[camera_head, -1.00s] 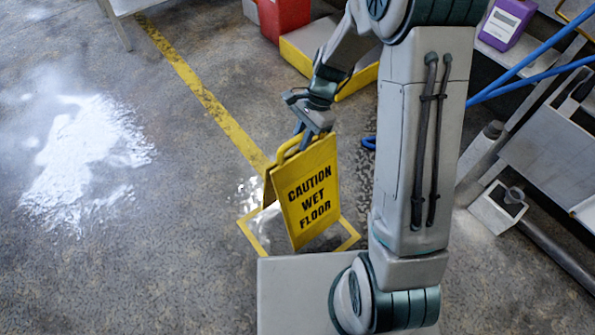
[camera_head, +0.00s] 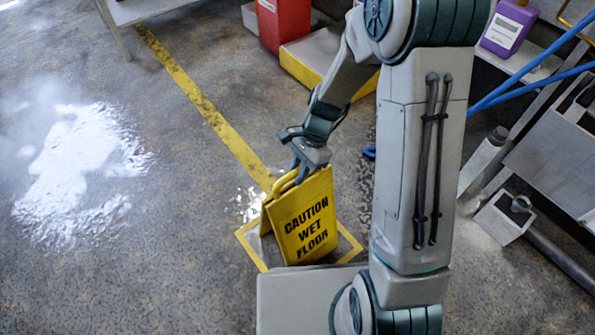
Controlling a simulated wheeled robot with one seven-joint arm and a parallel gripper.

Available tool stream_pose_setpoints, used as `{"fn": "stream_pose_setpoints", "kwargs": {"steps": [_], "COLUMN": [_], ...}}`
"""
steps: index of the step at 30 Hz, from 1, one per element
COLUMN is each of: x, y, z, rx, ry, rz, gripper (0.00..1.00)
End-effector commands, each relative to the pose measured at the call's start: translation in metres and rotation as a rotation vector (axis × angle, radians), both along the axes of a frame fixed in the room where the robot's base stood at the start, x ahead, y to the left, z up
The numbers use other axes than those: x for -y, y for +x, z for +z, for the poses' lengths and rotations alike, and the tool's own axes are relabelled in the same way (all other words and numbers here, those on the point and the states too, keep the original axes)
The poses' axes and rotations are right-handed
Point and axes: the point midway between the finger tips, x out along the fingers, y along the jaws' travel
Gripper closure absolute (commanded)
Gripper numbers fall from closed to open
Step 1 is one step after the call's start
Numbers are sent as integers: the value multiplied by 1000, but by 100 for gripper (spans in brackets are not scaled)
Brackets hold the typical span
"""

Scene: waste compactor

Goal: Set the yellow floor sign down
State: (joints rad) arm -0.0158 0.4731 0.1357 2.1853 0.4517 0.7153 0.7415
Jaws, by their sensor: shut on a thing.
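The yellow floor sign (camera_head: 303,218) reads "CAUTION WET FLOOR" and stands upright as a folded A-frame in the middle of the camera_head view. My gripper (camera_head: 300,172) is shut on the sign's top handle. The sign is over a yellow square outline (camera_head: 347,240) marked on the floor. The sign's lower edge is partly hidden behind a grey part of my base, so I cannot tell whether it touches the floor.
A wet, shiny patch (camera_head: 80,170) lies on the floor at left. A yellow line (camera_head: 205,102) runs to the square. A red container (camera_head: 284,24) and a yellow-edged platform (camera_head: 308,70) stand behind. A purple jug (camera_head: 509,27) and blue pipes (camera_head: 530,73) are at right.

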Motion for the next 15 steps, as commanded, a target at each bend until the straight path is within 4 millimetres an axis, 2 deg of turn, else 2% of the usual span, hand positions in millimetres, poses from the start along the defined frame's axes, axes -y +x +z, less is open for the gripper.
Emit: {"fn": "stream_pose_setpoints", "kwargs": {"steps": [3,4,6,15], "x": [0,0,0,0], "y": [0,0,0,0], "z": [-2,-3,-2,-1], "rx": [1,0,0,0], "ry": [1,0,0,0], "rz": [0,0,0,0], "gripper": [100,80,61,61]}}
